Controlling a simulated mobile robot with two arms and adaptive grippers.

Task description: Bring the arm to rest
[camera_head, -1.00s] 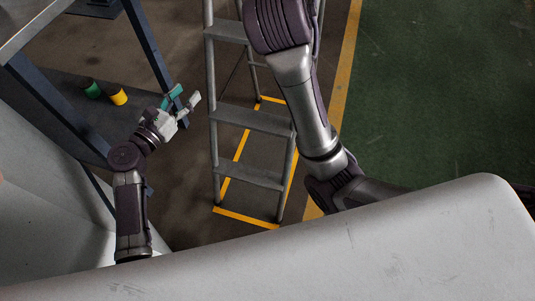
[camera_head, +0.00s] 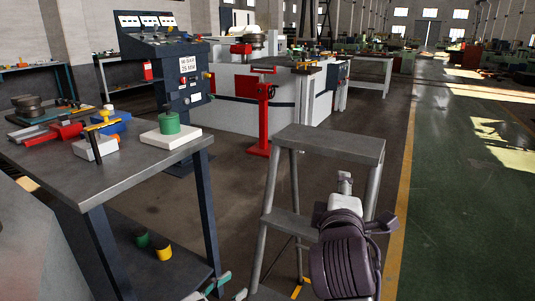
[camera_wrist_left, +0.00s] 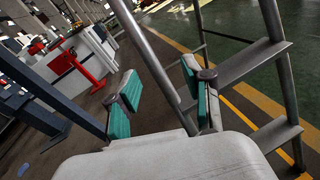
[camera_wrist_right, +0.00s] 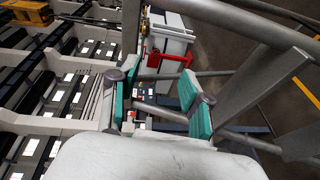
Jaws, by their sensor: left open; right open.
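My left gripper (camera_head: 228,288) shows at the bottom edge of the head view, beside the table leg and left of the step ladder. Its teal-padded fingers stand apart in the left wrist view (camera_wrist_left: 163,98), with nothing between them. Part of my purple right arm (camera_head: 345,245) rises in front of the step ladder (camera_head: 330,143) in the head view. My right gripper is not clearly seen there. In the right wrist view my right gripper (camera_wrist_right: 158,100) is open and empty, with ladder rails close beyond its fingers.
A metal table (camera_head: 75,172) at left holds a green cylinder (camera_head: 169,123) on a white block (camera_head: 170,138) and several tools. Green and yellow cups (camera_head: 163,252) stand on its lower shelf. A red stand (camera_head: 263,115) and a control console (camera_head: 180,75) are behind. Green floor at right is open.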

